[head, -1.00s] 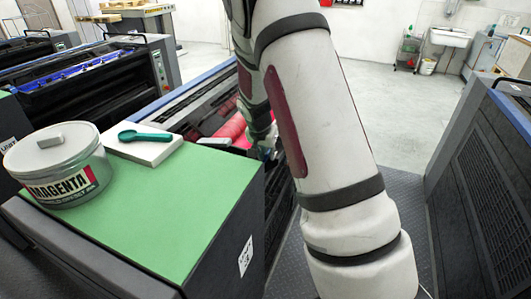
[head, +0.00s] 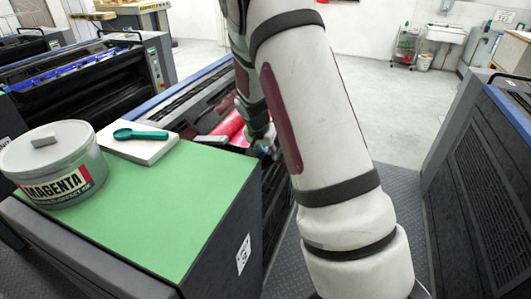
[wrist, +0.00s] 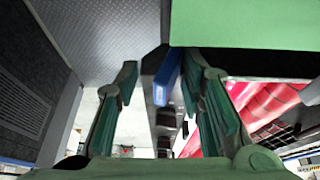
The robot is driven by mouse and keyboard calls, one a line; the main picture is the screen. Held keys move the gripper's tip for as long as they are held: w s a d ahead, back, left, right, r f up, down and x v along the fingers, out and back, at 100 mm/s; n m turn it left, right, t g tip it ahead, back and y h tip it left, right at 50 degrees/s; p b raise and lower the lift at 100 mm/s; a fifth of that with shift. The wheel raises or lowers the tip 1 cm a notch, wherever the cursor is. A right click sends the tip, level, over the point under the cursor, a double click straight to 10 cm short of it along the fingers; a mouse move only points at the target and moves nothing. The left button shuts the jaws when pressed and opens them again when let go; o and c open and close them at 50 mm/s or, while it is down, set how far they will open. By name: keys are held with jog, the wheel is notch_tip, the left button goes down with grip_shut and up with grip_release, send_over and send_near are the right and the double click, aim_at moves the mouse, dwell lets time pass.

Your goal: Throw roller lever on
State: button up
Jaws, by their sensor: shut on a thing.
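The roller lever shows as a blue grip (wrist: 167,78) in the wrist view, between my two green fingers and beside the press end. My gripper (wrist: 162,70) is closed around it, though bare gaps seem to show beside the grip, so the exact contact is hard to see. In the head view my gripper (head: 264,147) is small and mostly hidden behind my arm, at the side of the press near the magenta rollers (head: 229,126). The lever cannot be made out there.
Another dark machine (head: 490,170) stands at right. A grey floor aisle (head: 404,205) runs between them.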

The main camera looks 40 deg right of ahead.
jog(key=v, duration=1.2)
jog(key=s+a+r+n+t+y, duration=0.2)
jog(key=s+a+r+n, duration=0.3)
jog(key=s+a+r, duration=0.6)
jog(key=s+a+r+n, duration=0.2)
jog(key=s+a+n, duration=0.1)
jog(key=s, duration=0.5)
jog(key=s+a+r+n+t+y, duration=0.1)
jog(key=s+a+r+n, duration=0.1)
jog(key=s, duration=0.5)
jog(key=shift+s+a+r+n+y, duration=0.3)
jog(key=shift+s+a+n, duration=0.1)
jog(key=shift+a+n, duration=0.4)
